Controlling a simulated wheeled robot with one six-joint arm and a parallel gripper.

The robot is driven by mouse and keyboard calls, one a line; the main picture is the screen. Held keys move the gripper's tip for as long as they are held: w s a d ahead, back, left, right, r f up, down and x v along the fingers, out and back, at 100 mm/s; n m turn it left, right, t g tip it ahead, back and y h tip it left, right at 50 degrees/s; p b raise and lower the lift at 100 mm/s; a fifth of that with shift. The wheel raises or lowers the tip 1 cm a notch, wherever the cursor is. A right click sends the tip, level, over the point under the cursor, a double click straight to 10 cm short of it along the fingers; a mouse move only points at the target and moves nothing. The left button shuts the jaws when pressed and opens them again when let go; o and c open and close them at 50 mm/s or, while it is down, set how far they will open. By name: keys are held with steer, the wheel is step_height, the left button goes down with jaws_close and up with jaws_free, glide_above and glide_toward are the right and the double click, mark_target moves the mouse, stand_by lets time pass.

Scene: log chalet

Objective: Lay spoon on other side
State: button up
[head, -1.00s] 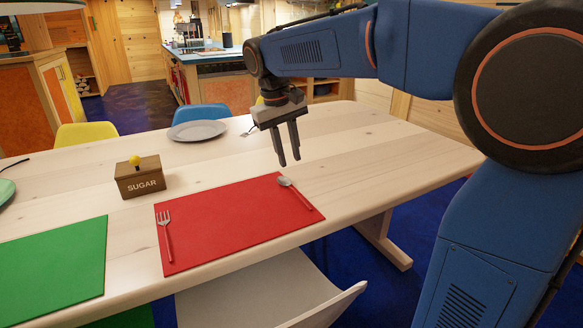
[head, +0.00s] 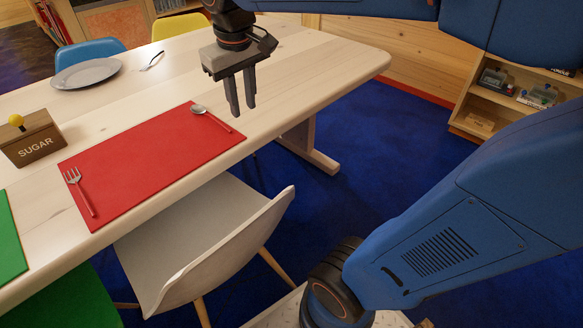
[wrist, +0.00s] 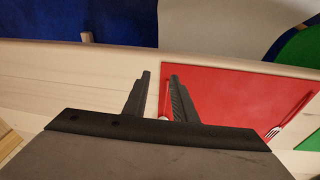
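A spoon with a grey bowl (head: 198,109) and thin red-tinted handle lies near the right end of the red placemat (head: 130,160). A fork (head: 78,188) lies at the mat's left end. My gripper (head: 241,109) points down above the table, just right of the spoon in the head view. Its two fingers are apart with nothing held between them. In the wrist view, part of the spoon (wrist: 164,117) shows below, between the fingers of my gripper (wrist: 160,77), partly hidden by the gripper body. The fork (wrist: 272,132) also shows there.
A wooden sugar box (head: 33,140) with a yellow knob stands left of the red mat. A grey plate (head: 87,73) and another utensil (head: 152,61) lie at the back. A green mat (head: 8,245) is at left. A white chair (head: 200,245) stands at the near edge.

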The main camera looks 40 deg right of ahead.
steer(key=s+d+f+m+t, duration=0.1)
steer(key=s+d+f+t, duration=0.1)
steer(key=s+f, duration=0.9)
steer(key=s+d, duration=0.1)
steer(key=s, duration=0.3)
steer(key=shift+f+t+y, duration=0.2)
steer(key=shift+t+y, duration=0.1)
steer(key=shift+y, duration=0.1)
stand_by(1.0)
